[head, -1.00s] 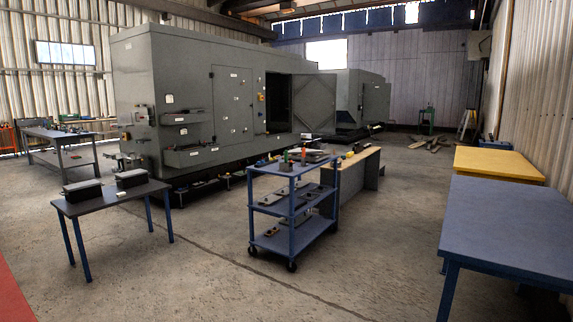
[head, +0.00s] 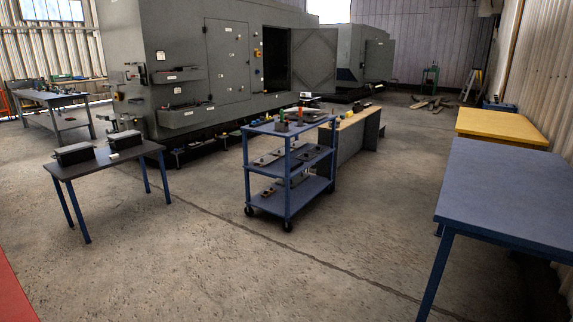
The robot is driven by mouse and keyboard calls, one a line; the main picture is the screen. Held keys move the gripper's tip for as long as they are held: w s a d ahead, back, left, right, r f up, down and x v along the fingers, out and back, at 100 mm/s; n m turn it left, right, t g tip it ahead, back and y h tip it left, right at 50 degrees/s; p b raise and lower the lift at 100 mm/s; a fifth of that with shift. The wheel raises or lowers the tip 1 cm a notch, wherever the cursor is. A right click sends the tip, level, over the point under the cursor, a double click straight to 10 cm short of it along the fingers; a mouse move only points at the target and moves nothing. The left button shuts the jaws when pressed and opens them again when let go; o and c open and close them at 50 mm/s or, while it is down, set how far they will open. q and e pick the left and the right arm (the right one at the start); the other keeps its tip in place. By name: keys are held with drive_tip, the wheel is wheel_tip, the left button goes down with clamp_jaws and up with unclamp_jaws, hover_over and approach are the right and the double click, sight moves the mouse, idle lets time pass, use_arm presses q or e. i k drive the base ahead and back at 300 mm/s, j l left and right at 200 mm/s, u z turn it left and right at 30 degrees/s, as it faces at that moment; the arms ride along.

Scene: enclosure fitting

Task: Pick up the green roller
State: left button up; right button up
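Neither of my grippers is in view.
A dark table (head: 120,160) with two dark boxes stands at the left. A wooden-topped bench (head: 357,117) is just behind the cart. A blue table (head: 510,195) and a yellow table (head: 500,126) stand at the right. The concrete floor before the cart is clear.

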sight(281, 110)
drive_tip(key=i+l, duration=0.2)
drive_tip(key=i, duration=0.25)
drive_tip(key=i+l, duration=0.2)
drive_tip(key=i, duration=0.2)
drive_tip(key=i+l+z, duration=0.1)
drive_tip(key=i, duration=0.35)
drive_tip(key=i+j+u, duration=0.1)
drive_tip(key=i+u, duration=0.3)
drive_tip(key=i+l+u, duration=0.1)
drive_tip(key=i+u, duration=0.3)
drive_tip(key=i, duration=0.2)
drive_tip(key=i+l+u, duration=0.2)
drive_tip(key=i+u, duration=0.55)
drive_tip(key=i, duration=0.95)
drive_tip(key=i+l+z, duration=0.1)
drive_tip(key=i+z, duration=0.7)
drive_tip(key=i, duration=0.15)
drive_tip(key=i+j+z, duration=0.25)
drive_tip(key=i+z, duration=0.2)
